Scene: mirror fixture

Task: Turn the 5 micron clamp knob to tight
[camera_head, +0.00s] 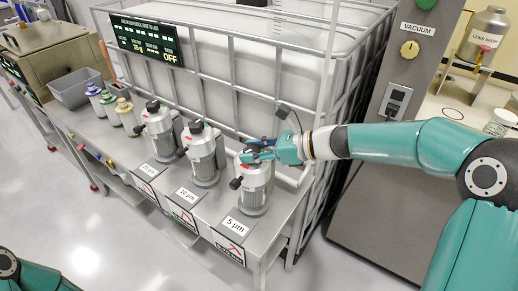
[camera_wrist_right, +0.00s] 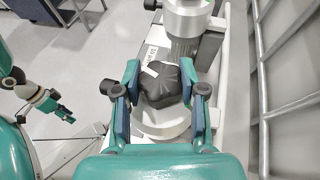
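The 5 micron housing (camera_head: 254,197) stands nearest of three alike on the metal bench, with a "5 µm" card in front of it. My right gripper (camera_head: 258,152) reaches its top from the right and hides the knob in the head view. In the right wrist view the black lobed clamp knob (camera_wrist_right: 166,86), with a white mark, sits between the two fingers of the right gripper (camera_wrist_right: 160,88); they appear to press on its sides. My left gripper (camera_wrist_right: 62,113) shows small at the left of the wrist view; its fingers are unclear. Only left arm links show in the head view.
The 10 micron housing (camera_head: 204,160) and another (camera_head: 160,133) stand further left on the bench (camera_head: 284,208). Beyond are several bottles and a grey bin (camera_head: 75,88). A caged white tank (camera_head: 250,65) rises close behind. A vacuum panel (camera_head: 405,60) stands right. The floor in front is clear.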

